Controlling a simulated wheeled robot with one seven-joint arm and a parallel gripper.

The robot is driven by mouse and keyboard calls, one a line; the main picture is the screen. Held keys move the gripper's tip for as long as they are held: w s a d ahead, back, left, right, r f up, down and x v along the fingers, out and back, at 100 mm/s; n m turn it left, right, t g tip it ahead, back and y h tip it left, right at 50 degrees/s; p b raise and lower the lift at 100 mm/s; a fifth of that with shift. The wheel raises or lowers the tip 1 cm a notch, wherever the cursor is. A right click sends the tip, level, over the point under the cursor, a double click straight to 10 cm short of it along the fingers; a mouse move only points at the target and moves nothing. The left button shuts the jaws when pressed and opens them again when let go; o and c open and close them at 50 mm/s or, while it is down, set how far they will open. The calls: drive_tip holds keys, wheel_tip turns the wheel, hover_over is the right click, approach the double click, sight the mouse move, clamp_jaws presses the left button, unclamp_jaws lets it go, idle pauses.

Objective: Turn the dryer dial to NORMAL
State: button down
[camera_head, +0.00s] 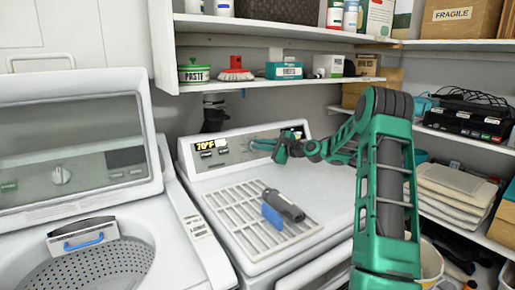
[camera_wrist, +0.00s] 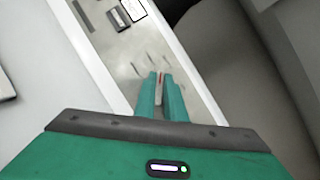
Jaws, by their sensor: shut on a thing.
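The dryer (camera_head: 280,185) is the white machine on the right, with a grey control panel (camera_head: 236,152) along its back and a lit display reading about 70°F. My green gripper (camera_head: 277,150) reaches in from the right to the panel's right part. In the wrist view my two gripper fingers (camera_wrist: 160,80) point at the panel (camera_wrist: 125,50), nearly together. A small red sliver of the dial (camera_wrist: 162,77) shows between the fingertips; the fingers hide the rest. Short marks ring this spot, but their labels are too blurred to read, so the dial's setting cannot be told.
A washer (camera_head: 60,215) with its lid raised stands at left. A grey-and-blue handheld tool (camera_head: 284,206) lies on the dryer's slatted vent (camera_head: 240,215). Stacked goods stand to the right.

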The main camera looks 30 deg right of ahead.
drive_tip(key=n+g, duration=0.1)
drive_tip(key=n, duration=0.2)
drive_tip(key=n+g, duration=0.2)
drive_tip(key=n, duration=0.2)
drive_tip(key=shift+a+f+y, duration=0.1)
drive_tip(key=shift+y, duration=0.3)
drive_tip(key=n+g, duration=0.1)
drive_tip(key=n, duration=0.1)
drive_tip(key=n+g, duration=0.1)
drive_tip(key=n, duration=0.1)
drive_tip(key=shift+f+h, duration=0.1)
drive_tip(key=shift+h, duration=0.2)
drive_tip(key=shift+s+n+g, duration=0.1)
drive_tip(key=shift+n+g, duration=0.2)
drive_tip(key=shift+n, duration=0.4)
drive_tip(key=shift+f, duration=0.1)
drive_tip(key=c, duration=1.8)
unclamp_jaws()
